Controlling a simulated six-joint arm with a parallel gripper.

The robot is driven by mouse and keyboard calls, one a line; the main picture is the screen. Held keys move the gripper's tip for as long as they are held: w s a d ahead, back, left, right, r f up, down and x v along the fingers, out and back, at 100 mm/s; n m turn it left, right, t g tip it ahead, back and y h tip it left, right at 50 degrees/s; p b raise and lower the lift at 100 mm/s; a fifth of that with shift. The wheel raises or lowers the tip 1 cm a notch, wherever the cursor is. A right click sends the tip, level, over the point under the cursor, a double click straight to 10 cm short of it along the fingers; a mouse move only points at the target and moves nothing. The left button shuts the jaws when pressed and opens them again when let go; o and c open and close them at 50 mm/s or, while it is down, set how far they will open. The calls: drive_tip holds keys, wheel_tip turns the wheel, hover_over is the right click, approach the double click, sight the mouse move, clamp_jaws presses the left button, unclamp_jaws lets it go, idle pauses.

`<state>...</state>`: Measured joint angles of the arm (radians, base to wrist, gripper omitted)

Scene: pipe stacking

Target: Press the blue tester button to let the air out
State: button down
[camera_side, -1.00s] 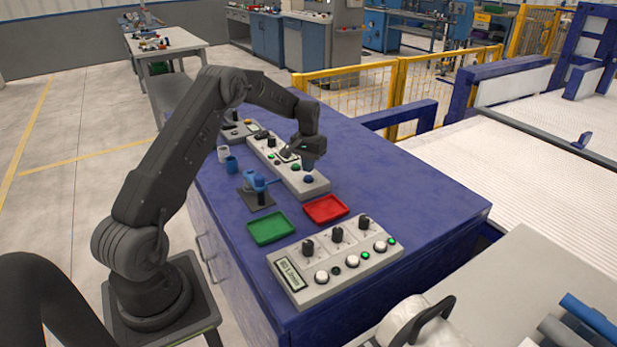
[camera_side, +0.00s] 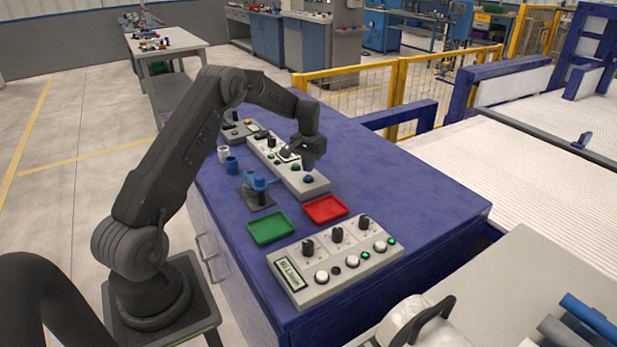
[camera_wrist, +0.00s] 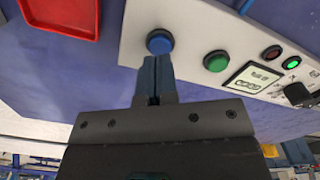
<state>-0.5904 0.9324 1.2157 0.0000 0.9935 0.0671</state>
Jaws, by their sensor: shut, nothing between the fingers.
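The blue tester button (camera_side: 308,179) sits at the near end of the grey tester panel (camera_side: 288,172), beside a green button (camera_side: 295,167). In the wrist view the blue button (camera_wrist: 160,42) is just beyond my fingertips, with the green button (camera_wrist: 216,61) to its right. My gripper (camera_side: 308,168) points down over this end of the panel, shut and empty; its closed fingers also show in the wrist view (camera_wrist: 155,62). The tips look very close to the blue button; I cannot tell whether they touch it.
A red tray (camera_side: 326,209) and a green tray (camera_side: 270,228) lie on the blue table in front of the panel. A blue-topped fixture (camera_side: 257,188) stands left of the panel. A second control box (camera_side: 335,262) sits at the near edge. The table's right side is clear.

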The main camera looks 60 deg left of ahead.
sight(309, 177)
drive_tip(key=shift+f, duration=1.45)
idle(1.0)
drive_tip(key=shift+r, duration=3.55)
drive_tip(key=s+d+r+m+t, duration=0.1)
drive_tip(key=s+d+r+m, duration=0.1)
drive_tip(key=s+d+r, duration=0.55)
drive_tip(key=s+d+r+m+t, duration=0.1)
drive_tip(key=s+d+r+t, duration=0.1)
drive_tip(key=d+r, duration=0.95)
drive_tip(key=s+d+m+t, duration=0.1)
drive_tip(key=s+d, duration=0.5)
drive_tip(key=s, duration=0.3)
drive_tip(key=s+d+m+t, duration=0.1)
drive_tip(key=s+d+m, duration=0.1)
drive_tip(key=s+d, duration=0.5)
drive_tip(key=s, duration=0.3)
drive_tip(key=shift+f+t, duration=0.25)
drive_tip(key=shift+t, duration=0.05)
